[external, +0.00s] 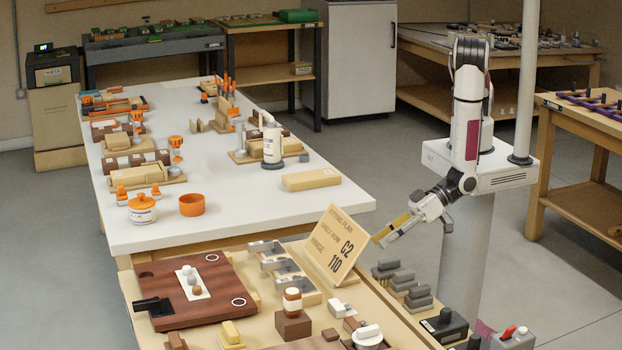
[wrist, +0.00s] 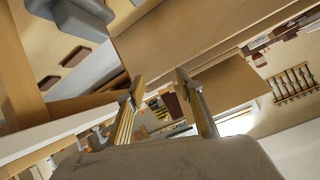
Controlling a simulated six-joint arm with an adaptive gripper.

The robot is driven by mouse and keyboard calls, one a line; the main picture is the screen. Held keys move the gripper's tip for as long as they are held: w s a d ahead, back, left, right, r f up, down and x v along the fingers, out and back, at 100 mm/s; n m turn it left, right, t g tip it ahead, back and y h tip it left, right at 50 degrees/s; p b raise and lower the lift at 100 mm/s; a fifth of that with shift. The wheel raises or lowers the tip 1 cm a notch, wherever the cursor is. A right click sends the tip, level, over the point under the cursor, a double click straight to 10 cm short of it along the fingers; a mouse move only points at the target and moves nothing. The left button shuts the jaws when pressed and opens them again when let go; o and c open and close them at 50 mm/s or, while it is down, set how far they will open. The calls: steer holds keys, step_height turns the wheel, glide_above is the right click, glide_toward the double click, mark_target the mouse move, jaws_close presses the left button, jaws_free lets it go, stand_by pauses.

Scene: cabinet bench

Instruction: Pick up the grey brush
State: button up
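I cannot single out a grey brush for certain. Several small grey stacked pieces (external: 403,280) stand at the right edge of the near bench, below my gripper in the picture. A rounded grey object (wrist: 82,18) shows at the top left of the wrist view, cut off by the edge; I cannot tell what it is. My gripper (external: 381,239) hangs in the air just right of the tan sign. In the wrist view its two fingers (wrist: 159,80) are apart with nothing between them.
The near bench holds a dark red board (external: 225,277), grey-topped blocks (external: 280,266) and a brown block (external: 293,325). The white table (external: 240,215) behind has bare room at its near right.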

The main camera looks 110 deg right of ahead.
mark_target(399, 258)
steer(key=s+f+t, duration=0.1)
steer(key=s+f, duration=0.1)
steer(key=s+d+f+n+t, duration=0.1)
steer(key=s+f, duration=0.1)
steer(key=s, duration=0.1)
steer(key=s+d+f+n+t, duration=0.1)
steer(key=s+f+t, duration=0.1)
steer(key=f, duration=0.1)
steer(key=shift+s+d+h, duration=0.25)
steer(key=shift+h, duration=0.15)
steer(key=s, duration=0.1)
steer(key=s+f+n+t, duration=0.1)
steer(key=s+d, duration=0.1)
steer(key=shift+f+n+y, duration=0.15)
steer(key=shift+n+y, duration=0.15)
steer(key=shift+s+d+f+n+t+y, duration=0.15)
steer(key=shift+s+f+t, duration=0.05)
steer(key=shift+s, duration=0.15)
steer(key=shift+s+d+f+n+t+y, duration=0.1)
steer(key=shift+s+f+n+t+y, duration=0.1)
steer(key=shift+s, duration=0.15)
steer(key=shift+w, duration=0.1)
steer(key=shift+w, duration=1.2)
steer(key=shift+w+f, duration=0.1)
steer(key=shift+w, duration=0.05)
steer(key=shift+w+f, duration=0.2)
steer(key=shift+w, duration=0.45)
steer(key=shift+w+f, duration=0.15)
steer(key=shift+w, duration=1.65)
